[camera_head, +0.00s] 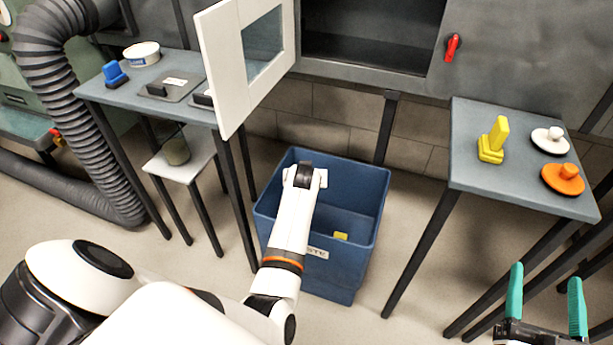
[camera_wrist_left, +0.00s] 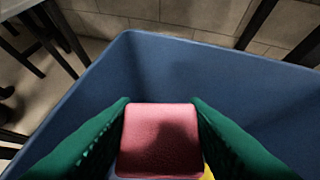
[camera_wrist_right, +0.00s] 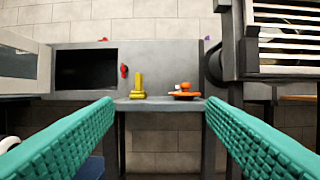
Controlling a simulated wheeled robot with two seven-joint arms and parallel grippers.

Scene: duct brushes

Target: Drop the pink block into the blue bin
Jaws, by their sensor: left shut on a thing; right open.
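The pink block (camera_wrist_left: 160,140) is between the green fingers of my left gripper (camera_wrist_left: 160,135), which is shut on it. In the left wrist view it is over the opening of the blue bin (camera_wrist_left: 130,62). In the head view the blue bin (camera_head: 345,262) stands on the floor between two tables, with my left arm reaching over it; the left fingers and the block are hidden there. My right gripper (camera_head: 545,295) is open and empty at the lower right, and its spread fingers also show in the right wrist view (camera_wrist_right: 160,120).
A small yellow thing (camera_head: 341,236) lies inside the bin. The right table (camera_head: 475,160) holds a yellow brush (camera_head: 493,142), a white one (camera_head: 550,140) and an orange one (camera_head: 563,178). An open white door (camera_head: 215,50) hangs beside the left table (camera_head: 130,97).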

